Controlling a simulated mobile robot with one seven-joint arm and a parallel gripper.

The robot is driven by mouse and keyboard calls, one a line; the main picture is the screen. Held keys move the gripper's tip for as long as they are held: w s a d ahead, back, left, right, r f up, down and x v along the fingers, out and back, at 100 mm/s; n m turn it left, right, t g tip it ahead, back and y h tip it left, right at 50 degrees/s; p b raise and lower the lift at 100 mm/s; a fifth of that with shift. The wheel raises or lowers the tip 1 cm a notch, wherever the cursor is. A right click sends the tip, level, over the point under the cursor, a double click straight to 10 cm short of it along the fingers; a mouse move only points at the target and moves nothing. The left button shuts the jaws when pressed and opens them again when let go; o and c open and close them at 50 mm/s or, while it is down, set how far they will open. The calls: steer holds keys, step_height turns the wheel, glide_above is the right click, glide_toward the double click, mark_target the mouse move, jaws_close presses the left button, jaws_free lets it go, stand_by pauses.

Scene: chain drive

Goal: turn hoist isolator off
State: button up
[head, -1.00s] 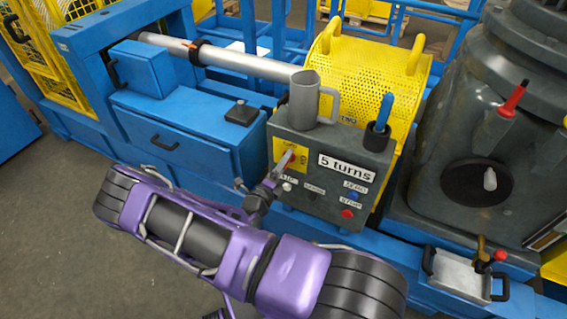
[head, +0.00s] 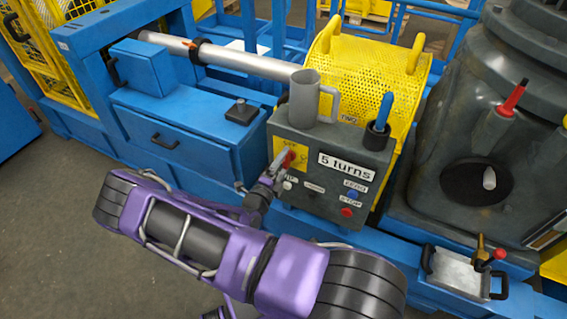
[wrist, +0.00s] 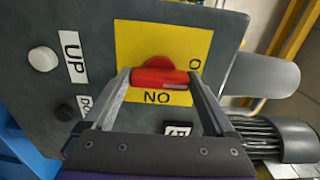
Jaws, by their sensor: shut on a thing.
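The hoist isolator is a red handle (head: 289,158) on a yellow plate (head: 278,150) at the left of the grey control box. In the wrist view the red handle (wrist: 160,77) lies crosswise between the two fingertips, in front of the yellow plate (wrist: 150,42). My gripper (wrist: 160,80) is shut on it, one finger at each end. The plate's lettering beside the handle reads "NO" as the wrist view shows it; another label to the right is partly hidden by a finger. In the head view my gripper (head: 280,168) reaches the handle from the lower left.
The control box (head: 330,145) carries a "5 turns" label, white and black buttons, a blue button (head: 352,195) and a red button (head: 346,211). A grey mug (head: 303,100) and a blue-handled tool (head: 380,115) stand on top. A yellow mesh guard (head: 345,60) is behind.

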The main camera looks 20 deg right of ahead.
steer(key=o, duration=1.1)
steer(key=shift+c, duration=0.2)
steer(key=shift+s+a, duration=0.1)
steer(key=shift+a, duration=0.05)
steer(key=v, duration=1.7)
steer(key=shift+s+a, duration=0.1)
